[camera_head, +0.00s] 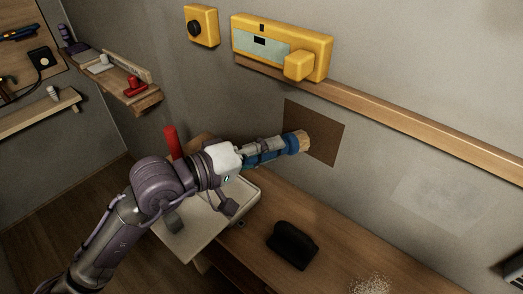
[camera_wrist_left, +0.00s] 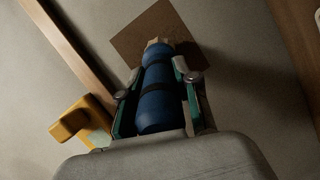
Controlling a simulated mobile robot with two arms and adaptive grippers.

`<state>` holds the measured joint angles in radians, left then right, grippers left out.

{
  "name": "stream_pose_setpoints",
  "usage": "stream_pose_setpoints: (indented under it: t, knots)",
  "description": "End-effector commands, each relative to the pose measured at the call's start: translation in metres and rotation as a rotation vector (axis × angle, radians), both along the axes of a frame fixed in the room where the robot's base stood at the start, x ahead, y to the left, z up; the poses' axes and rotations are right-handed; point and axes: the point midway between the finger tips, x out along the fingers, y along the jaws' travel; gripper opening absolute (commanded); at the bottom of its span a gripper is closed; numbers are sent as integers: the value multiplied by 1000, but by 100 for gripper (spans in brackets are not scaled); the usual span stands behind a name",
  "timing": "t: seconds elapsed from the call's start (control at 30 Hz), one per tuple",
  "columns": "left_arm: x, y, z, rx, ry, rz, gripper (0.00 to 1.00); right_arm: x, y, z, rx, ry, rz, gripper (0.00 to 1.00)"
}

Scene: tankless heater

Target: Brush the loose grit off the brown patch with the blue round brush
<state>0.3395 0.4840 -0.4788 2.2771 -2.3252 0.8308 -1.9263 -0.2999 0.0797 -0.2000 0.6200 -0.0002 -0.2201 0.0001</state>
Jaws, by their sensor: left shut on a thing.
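The brown patch (camera_head: 329,134) is a dark square on the grey wall, below a wooden rail. It also shows at the top of the left wrist view (camera_wrist_left: 130,39). My left gripper (camera_head: 268,151) is shut on the blue round brush (camera_head: 292,144), with its fingers on either side of the blue handle (camera_wrist_left: 160,105). The pale bristles (camera_head: 302,141) point at the patch and overlap its left part in the head view. I cannot tell whether they touch it. Loose grit on the patch is too fine to make out. My right gripper is not in view.
A yellow level-like device (camera_head: 310,45) and a yellow box with a black knob (camera_head: 201,39) are on the wall above. A black block-shaped object (camera_head: 292,245) and pale grains (camera_head: 371,284) lie on the wooden bench (camera_head: 340,257). A white tray (camera_head: 188,232) sits under my arm.

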Motion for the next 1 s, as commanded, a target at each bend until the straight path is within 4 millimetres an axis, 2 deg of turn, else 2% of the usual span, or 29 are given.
stream_pose_setpoints:
  t: [0.23,1.0]
  knots:
    - [9,-7,1,-1,-1,0,0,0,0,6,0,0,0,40]
    - [11,-9,1,0,-1,0,0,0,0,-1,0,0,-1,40]
